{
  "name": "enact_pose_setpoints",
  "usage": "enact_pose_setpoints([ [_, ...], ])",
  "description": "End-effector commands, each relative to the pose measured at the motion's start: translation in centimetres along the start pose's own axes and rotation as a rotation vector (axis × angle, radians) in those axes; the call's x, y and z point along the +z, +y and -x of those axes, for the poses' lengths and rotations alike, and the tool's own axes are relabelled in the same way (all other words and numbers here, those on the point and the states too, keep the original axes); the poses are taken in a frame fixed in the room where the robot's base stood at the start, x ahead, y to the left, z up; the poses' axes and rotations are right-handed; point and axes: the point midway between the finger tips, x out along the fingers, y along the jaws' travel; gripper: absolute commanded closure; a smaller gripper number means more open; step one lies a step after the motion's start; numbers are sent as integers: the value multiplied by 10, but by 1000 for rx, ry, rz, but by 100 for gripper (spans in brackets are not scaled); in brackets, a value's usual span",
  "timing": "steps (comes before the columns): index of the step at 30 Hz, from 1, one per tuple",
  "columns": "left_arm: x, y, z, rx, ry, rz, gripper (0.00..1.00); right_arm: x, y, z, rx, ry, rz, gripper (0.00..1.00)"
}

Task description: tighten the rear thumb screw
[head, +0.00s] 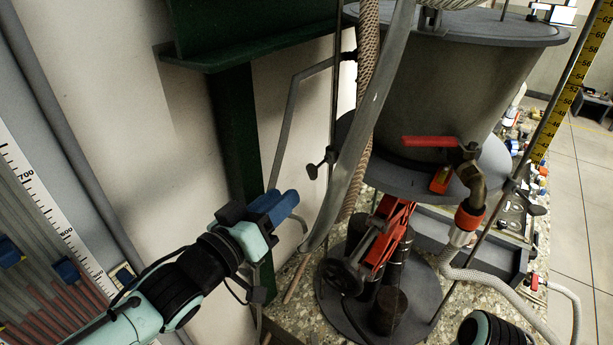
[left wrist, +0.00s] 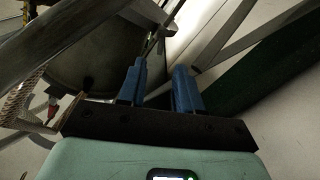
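A small dark thumb screw (head: 318,163) sits on the thin upright rod behind the tank (head: 452,95), at the left; I take it as the rear one. A second dark thumb screw (head: 534,207) is on the rod at the right. My left gripper (head: 290,203) has blue fingers and is below and left of the rear screw, apart from it. In the left wrist view its fingers (left wrist: 159,85) stand apart with nothing between them. I cannot make out the screw clearly in that view. My right gripper is out of view; only part of my right arm shows at the bottom.
A grey curved strip (head: 362,130) and a braided hose (head: 367,60) hang close right of the rear rod. A green post (head: 235,130) stands at the left. A red-handled valve (head: 465,170) and a red jack (head: 385,232) are in front.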

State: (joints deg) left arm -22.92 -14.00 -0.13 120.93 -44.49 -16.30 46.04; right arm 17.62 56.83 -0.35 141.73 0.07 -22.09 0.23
Motion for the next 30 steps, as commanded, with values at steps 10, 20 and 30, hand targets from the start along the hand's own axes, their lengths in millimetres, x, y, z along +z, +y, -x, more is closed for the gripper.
enact_pose_setpoints([
  [10,1,0,-68,0,-2,2,66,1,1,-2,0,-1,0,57],
  [20,0,0,-86,-1,0,1,66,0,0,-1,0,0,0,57],
  [30,0,0,-86,-1,0,1,100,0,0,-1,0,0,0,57],
])
